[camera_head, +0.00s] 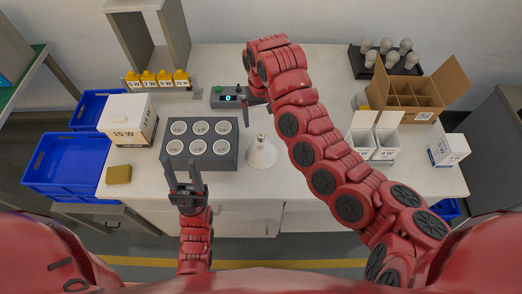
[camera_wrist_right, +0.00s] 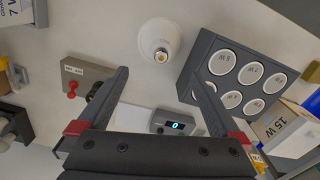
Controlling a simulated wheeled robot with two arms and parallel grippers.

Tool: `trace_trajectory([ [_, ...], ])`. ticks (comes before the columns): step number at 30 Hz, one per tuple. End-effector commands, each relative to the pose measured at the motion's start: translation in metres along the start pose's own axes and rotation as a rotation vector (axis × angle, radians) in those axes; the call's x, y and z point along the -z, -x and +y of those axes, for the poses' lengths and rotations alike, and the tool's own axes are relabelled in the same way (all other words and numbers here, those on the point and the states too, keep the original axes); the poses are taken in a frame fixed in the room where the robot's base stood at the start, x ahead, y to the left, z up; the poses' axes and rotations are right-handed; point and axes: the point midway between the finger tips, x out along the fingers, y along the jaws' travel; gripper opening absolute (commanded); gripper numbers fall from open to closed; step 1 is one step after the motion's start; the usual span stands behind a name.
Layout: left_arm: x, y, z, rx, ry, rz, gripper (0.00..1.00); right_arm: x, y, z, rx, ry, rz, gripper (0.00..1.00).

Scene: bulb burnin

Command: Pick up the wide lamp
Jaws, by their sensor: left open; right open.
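The wide lamp (camera_head: 262,153) stands on the white table, just right of the grey socket block, with its wide white face down and its metal screw base up. It also shows in the right wrist view (camera_wrist_right: 160,40), beyond my right fingertips and apart from them. My right gripper (camera_wrist_right: 165,85) is open and empty; in the head view it is mostly hidden behind its own arm, near the small display box. My left gripper (camera_head: 184,172) is open and empty at the front left of the socket block.
The grey socket block (camera_head: 199,163) has several round sockets. A display box (camera_head: 229,97) reads 0. A switch box (camera_wrist_right: 87,76) lies nearby. A 15 W box (camera_head: 128,119), blue bins (camera_head: 65,163), a divided carton (camera_head: 407,88) and bulbs on a black tray (camera_head: 362,61) stand around.

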Motion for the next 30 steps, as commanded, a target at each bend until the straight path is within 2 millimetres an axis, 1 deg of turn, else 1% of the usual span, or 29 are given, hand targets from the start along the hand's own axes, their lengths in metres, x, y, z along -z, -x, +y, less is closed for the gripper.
trace_trajectory([
  [6, 0.001, -0.003, 0.0, 0.0, 0.0, 0.002, 0.5, -0.001, -0.037, -0.002, 0.001, 0.0, 0.0, 1.0],
  [8, 0.002, -0.013, -0.001, 0.0, 0.0, 0.001, 0.5, -0.001, -0.044, 0.001, -0.002, -0.001, -0.005, 1.0],
  [9, 0.003, -0.017, -0.001, 0.0, 0.0, 0.002, 0.5, -0.001, -0.052, 0.001, -0.002, -0.001, -0.004, 1.0],
  [12, 0.004, -0.022, -0.001, 0.0, 0.0, 0.001, 0.5, -0.001, -0.068, 0.0, -0.002, 0.002, -0.003, 1.0],
  [15, 0.004, -0.025, -0.001, 0.0, 0.0, 0.001, 0.5, 0.0, -0.079, 0.001, -0.002, 0.0, 0.0, 1.0],
  [19, 0.005, -0.028, -0.001, 0.0, 0.0, 0.001, 0.5, 0.0, -0.085, 0.0, -0.001, 0.0, 0.0, 1.0],
  [23, 0.007, -0.04, -0.002, 0.0, 0.0, 0.001, 0.5, 0.0, -0.095, -0.001, -0.002, 0.001, -0.002, 1.0],
  [27, 0.008, -0.048, -0.002, 0.0, 0.0, 0.001, 0.5, 0.001, -0.113, -0.001, -0.004, 0.001, 0.0, 1.0],
  [30, 0.008, -0.048, -0.002, 0.0, 0.0, 0.001, 0.5, 0.001, -0.127, -0.002, -0.004, 0.003, 0.0, 1.0],
])
